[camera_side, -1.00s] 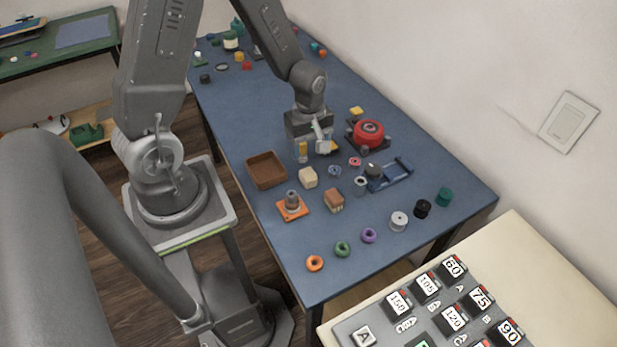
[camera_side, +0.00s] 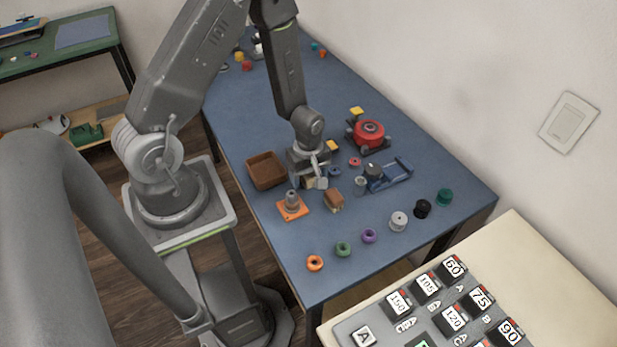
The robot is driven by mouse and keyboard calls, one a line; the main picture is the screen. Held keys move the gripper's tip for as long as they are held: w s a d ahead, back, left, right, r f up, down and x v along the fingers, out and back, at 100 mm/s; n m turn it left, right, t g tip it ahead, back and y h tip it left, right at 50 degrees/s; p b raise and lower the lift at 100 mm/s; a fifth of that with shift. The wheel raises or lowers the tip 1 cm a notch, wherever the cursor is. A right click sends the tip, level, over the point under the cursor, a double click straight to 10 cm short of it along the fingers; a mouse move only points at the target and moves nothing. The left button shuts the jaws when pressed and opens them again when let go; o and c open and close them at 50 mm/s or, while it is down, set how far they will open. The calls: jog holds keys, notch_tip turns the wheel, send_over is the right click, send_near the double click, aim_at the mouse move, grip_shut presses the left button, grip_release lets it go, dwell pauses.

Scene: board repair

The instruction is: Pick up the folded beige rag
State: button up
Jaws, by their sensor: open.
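The folded beige rag (camera_side: 309,184) lies on the blue table, right of the brown tray. It is mostly hidden by my gripper, and only a small beige part shows. My gripper (camera_side: 311,182) points down right over the rag, with its jaws open. The fingers appear to be at the rag's sides, but I cannot tell whether they touch it.
The brown tray (camera_side: 266,157) stands close on the left. An orange base with a grey post (camera_side: 292,204) and a brown block (camera_side: 334,200) stand just in front. A blue fixture (camera_side: 385,177) and a red round device (camera_side: 368,133) stand to the right.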

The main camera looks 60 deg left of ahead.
jog(key=shift+c, duration=0.4)
jog(key=c, duration=0.9)
jog(key=shift+r, duration=0.2)
jog(key=shift+r, duration=0.55)
notch_tip(320, 180, up, 2)
jog(key=shift+r, duration=0.25)
jog(key=s+a+r, duration=0.2)
jog(key=a, duration=0.1)
jog(key=s+a+r, duration=0.2)
jog(key=a, duration=0.1)
jog(key=s+a+r, duration=0.3)
jog(key=shift+s+a, duration=0.1)
